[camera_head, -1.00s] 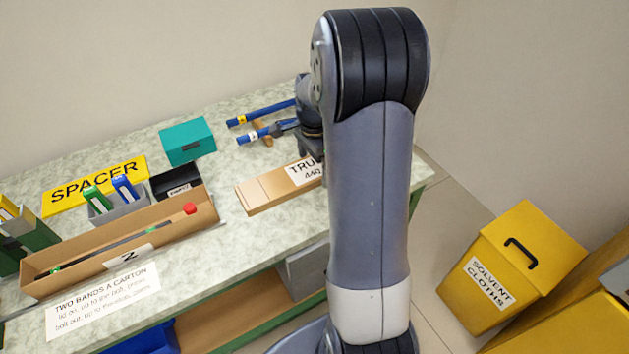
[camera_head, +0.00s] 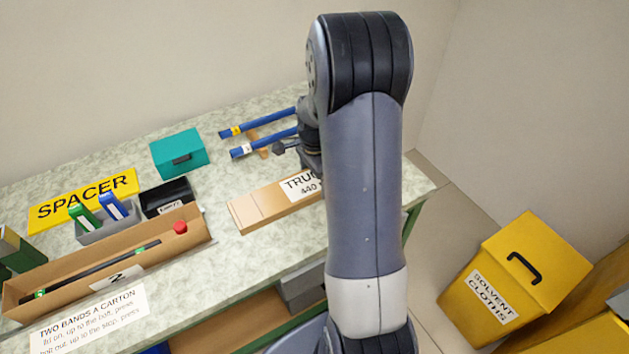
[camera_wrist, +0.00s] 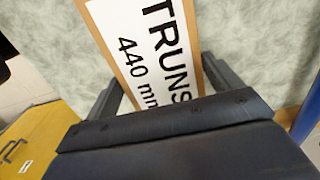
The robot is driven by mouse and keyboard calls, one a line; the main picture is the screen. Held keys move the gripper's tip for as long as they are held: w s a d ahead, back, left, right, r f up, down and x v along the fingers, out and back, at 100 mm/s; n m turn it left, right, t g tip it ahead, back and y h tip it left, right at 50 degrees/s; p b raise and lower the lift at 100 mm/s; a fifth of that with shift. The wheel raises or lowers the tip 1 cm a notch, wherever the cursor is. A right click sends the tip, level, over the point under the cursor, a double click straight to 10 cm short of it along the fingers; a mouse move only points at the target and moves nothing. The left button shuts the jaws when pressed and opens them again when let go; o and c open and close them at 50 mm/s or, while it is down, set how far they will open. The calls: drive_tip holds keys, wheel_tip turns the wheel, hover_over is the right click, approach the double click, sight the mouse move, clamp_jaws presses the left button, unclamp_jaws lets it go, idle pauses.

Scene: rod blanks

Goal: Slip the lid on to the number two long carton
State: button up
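The number two carton (camera_head: 165,256) is a long open brown box at the left of the bench. A dark rod (camera_head: 100,266) with green bands lies inside, and a red piece (camera_head: 180,227) shows at its right end. A long flat brown piece (camera_head: 246,211), possibly the lid, lies to its right. It has a white label starting "TRUN", and my arm hides its right end. In the wrist view this labelled piece (camera_wrist: 150,45) runs between my fingers. My gripper (camera_wrist: 160,84) is open, its fingers at either side, apparently above it. The head view shows my gripper (camera_head: 288,149) partly, behind my arm.
Two blue rods (camera_head: 262,122) lie behind the flat piece. A teal box (camera_head: 178,152), a small black box (camera_head: 166,196), a grey bin (camera_head: 105,228) and a yellow SPACER sign (camera_head: 85,200) stand behind the carton. A yellow bin (camera_head: 500,272) stands on the floor at right.

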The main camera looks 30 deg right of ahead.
drive_tip(key=c, duration=0.5)
